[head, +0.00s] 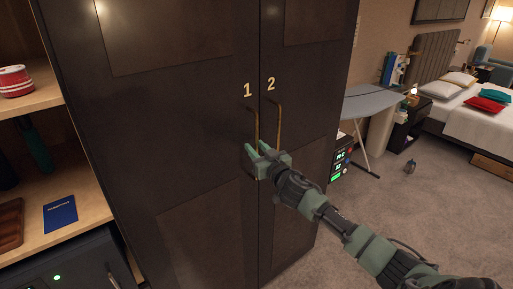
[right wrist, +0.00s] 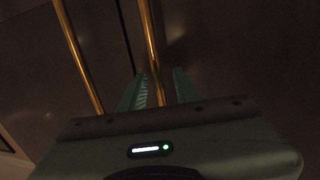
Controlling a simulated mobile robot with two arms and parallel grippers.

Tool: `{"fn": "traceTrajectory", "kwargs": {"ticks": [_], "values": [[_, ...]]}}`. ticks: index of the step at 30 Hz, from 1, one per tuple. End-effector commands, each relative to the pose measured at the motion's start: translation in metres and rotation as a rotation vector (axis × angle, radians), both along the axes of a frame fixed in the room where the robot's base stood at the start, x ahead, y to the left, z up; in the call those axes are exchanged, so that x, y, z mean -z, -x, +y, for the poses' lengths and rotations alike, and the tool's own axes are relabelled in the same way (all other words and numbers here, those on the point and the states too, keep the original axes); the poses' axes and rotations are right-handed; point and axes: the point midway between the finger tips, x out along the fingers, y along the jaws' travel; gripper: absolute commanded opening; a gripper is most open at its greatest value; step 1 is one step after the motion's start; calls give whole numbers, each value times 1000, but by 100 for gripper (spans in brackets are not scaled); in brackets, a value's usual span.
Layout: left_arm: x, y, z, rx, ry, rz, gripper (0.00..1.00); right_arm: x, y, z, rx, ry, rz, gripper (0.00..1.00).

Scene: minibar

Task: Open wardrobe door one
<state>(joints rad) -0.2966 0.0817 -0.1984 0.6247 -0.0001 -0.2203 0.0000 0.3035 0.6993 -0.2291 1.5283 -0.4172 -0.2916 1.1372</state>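Wardrobe door one (head: 180,115) is the dark left door, marked with a gold "1" (head: 247,90). It is shut, flush with door two (head: 322,75). Its slim gold handle (head: 256,124) stands upright near the seam. My right gripper (head: 257,149) is at the handle's lower part, its fingers on either side of it. In the right wrist view the handle (right wrist: 150,45) runs between the two fingers (right wrist: 160,88), which are apart, with a gap on at least one side. My left gripper is out of view.
Door two's handle (head: 278,124) is close beside; it also shows in the right wrist view (right wrist: 77,55). Open shelves with a blue booklet (head: 60,215) stand at left. An ironing board (head: 372,103) and bed (head: 470,115) are at right. Carpet (head: 400,200) is mostly clear.

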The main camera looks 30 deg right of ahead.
Motion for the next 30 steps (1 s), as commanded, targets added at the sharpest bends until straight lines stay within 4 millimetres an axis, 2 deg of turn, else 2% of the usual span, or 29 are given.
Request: {"fn": "traceTrajectory", "kwargs": {"ticks": [3,4,7,8,30], "values": [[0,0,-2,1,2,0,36,0,0,0,0,0,0,32],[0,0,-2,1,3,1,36,0,0,0,0,0,0,29],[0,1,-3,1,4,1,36,0,0,0,0,0,0,1],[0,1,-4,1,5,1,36,0,0,0,0,0,0,0],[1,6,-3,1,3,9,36,0,0,0,0,1,0,0]]}}
